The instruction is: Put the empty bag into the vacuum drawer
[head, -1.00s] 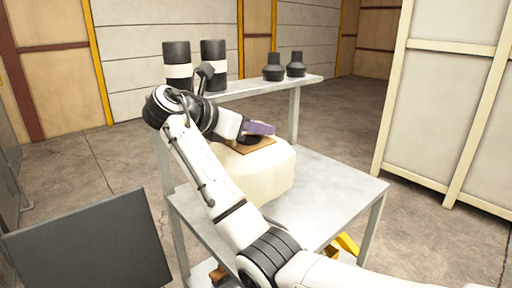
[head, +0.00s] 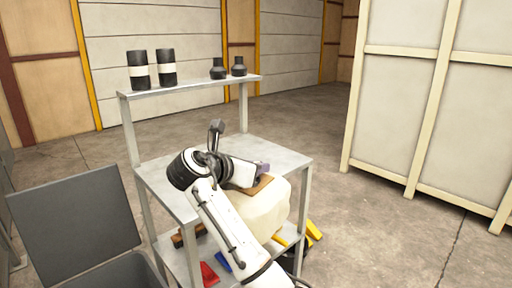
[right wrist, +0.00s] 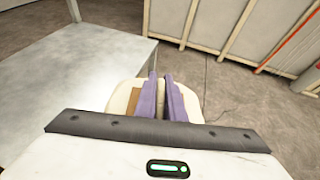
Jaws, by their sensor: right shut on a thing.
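The cream, bulging bag (head: 265,212) with a brown patch (head: 258,186) hangs from my right gripper (head: 260,169) at the front right edge of the metal table. My right gripper is shut on the top of the bag. In the right wrist view, the purple fingers (right wrist: 161,80) stand close together with the cream bag (right wrist: 190,102) below and on both sides. A dark grey box (head: 118,270) with a raised lid (head: 75,217) is at the lower left and may be the vacuum drawer; its inside is mostly cut off. My left gripper is out of view.
The metal table (head: 275,152) has a mostly bare top. Red, blue and yellow items lie low underneath. A pale panelled cabinet (head: 405,100) stands at right. The floor between is open.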

